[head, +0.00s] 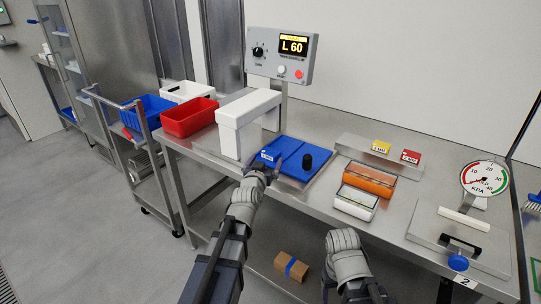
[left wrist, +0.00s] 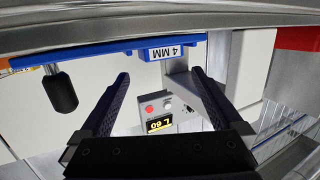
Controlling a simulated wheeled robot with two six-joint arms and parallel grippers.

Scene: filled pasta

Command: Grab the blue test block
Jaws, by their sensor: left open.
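The blue test block (head: 267,156), with a white label, lies at the left edge of a blue board (head: 290,150). In the left wrist view the block (left wrist: 188,44) appears upside down with its label reading 4 MM. My left gripper (head: 265,169) is at the front of the block, close to it. In the left wrist view its two dark fingers (left wrist: 161,75) are apart, with the labelled face beyond and between their tips and nothing gripped. My right arm shows at the bottom of the head view, but its gripper jaws are not visible.
A black knob (head: 307,161) stands on the board. A white arch (head: 228,133) and a red bin (head: 188,117) are to the left. Yellow (head: 381,147) and red (head: 411,156) labelled blocks lie on a back ledge. Orange (head: 369,180) and white (head: 356,203) containers stand to the right.

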